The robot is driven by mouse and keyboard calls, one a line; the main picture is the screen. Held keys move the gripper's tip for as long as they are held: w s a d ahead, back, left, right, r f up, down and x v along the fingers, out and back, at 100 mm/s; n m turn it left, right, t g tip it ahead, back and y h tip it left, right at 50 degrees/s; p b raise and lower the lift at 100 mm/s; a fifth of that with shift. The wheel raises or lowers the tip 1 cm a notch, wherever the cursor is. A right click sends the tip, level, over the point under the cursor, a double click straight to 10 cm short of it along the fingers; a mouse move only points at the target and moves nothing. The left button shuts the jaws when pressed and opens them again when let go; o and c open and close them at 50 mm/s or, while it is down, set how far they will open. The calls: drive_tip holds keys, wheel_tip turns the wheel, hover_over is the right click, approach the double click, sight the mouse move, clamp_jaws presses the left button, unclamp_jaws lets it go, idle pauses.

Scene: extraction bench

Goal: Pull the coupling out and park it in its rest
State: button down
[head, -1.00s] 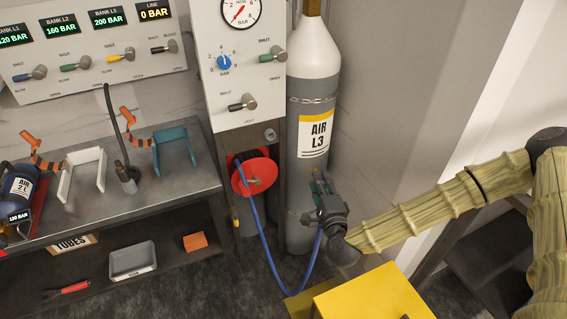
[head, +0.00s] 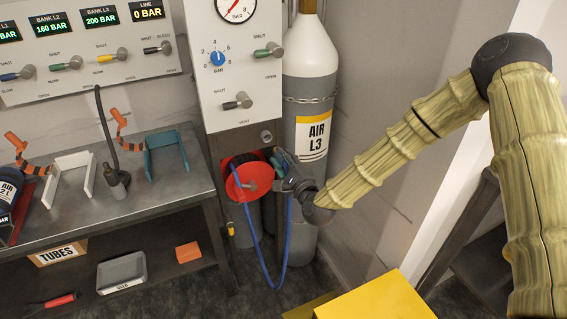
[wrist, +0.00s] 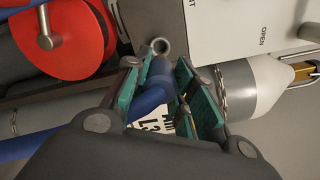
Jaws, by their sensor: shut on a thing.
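My gripper (head: 284,160) is beside the red hose reel, in front of the grey AIR L3 cylinder. In the wrist view its teal-padded fingers (wrist: 164,88) are shut on the blue coupling (wrist: 158,76) at the hose end. The blue hose (head: 267,262) hangs in a loop from the reel up to my gripper. A round metal socket (head: 266,137) sits under the gauge panel, above and left of my gripper. In the wrist view this socket (wrist: 160,46) is just beyond the coupling and looks empty. Whether it is the rest, I cannot tell.
The red reel (head: 243,184) is close on the left. The AIR L3 cylinder (head: 305,88) stands close behind. The panel (head: 222,100) with its knobs overhangs above. A steel bench (head: 184,195) is left, and a yellow box (head: 378,300) stands at the front.

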idle(0.4)
drive_tip(key=shift+b+x, duration=1.1)
drive_tip(key=shift+x, duration=1.65)
drive_tip(key=shift+b, duration=0.8)
drive_tip(key=shift+b+x, duration=0.75)
drive_tip(key=shift+x, duration=0.9)
idle(0.4)
drive_tip(key=c, duration=1.1)
unclamp_jaws()
drive_tip(key=shift+s, duration=0.1)
